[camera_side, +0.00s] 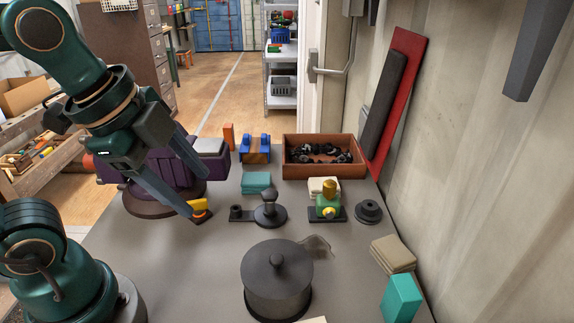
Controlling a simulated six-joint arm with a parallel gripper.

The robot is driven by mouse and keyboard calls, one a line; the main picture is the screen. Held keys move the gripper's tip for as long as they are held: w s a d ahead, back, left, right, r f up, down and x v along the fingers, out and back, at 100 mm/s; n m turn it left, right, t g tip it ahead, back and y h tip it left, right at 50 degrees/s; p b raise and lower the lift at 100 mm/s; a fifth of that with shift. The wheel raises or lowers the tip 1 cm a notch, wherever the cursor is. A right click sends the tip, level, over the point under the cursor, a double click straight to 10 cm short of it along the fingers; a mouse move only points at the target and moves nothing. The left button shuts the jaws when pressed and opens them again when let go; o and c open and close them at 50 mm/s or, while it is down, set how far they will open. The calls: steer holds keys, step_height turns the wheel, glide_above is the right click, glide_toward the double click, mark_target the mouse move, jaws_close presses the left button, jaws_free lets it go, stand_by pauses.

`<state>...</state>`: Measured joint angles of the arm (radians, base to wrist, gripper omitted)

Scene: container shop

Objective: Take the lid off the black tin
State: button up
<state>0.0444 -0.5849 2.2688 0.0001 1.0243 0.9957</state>
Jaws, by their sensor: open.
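The black tin (277,296) is a round, dark pot near the front middle of the grey table. Its lid (262,270) sits on top of it, with a round knob (277,261) at the centre. My gripper (201,195) is at the left, above the table and behind and left of the tin. Its two long grey fingers are spread apart, with nothing held between them. A small orange and yellow object (199,208) shows near the fingertips; I cannot tell if they touch it.
A purple item (160,172) on a dark round base stands behind my gripper. Behind the tin are a black knobbed piece (269,211), a green and yellow piece (327,206) and a brown box (289,172) of dark parts. Teal block (402,297) and tan pads (392,253) lie right.

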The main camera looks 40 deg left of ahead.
steer(key=w+d+m+g, duration=0.2)
steer(key=w+d+m, duration=0.2)
steer(key=m, duration=0.8)
steer(key=m+g, duration=0.3)
steer(key=m, duration=0.3)
glide_above(277, 257)
steer(key=f, duration=0.5)
steer(key=shift+w+a, duration=0.2)
steer(key=shift+s+d+f+m, duration=0.2)
steer(key=shift+s+f+m, duration=0.1)
steer(key=shift+f, duration=2.6)
steer(key=shift+w, duration=0.1)
jaws_close()
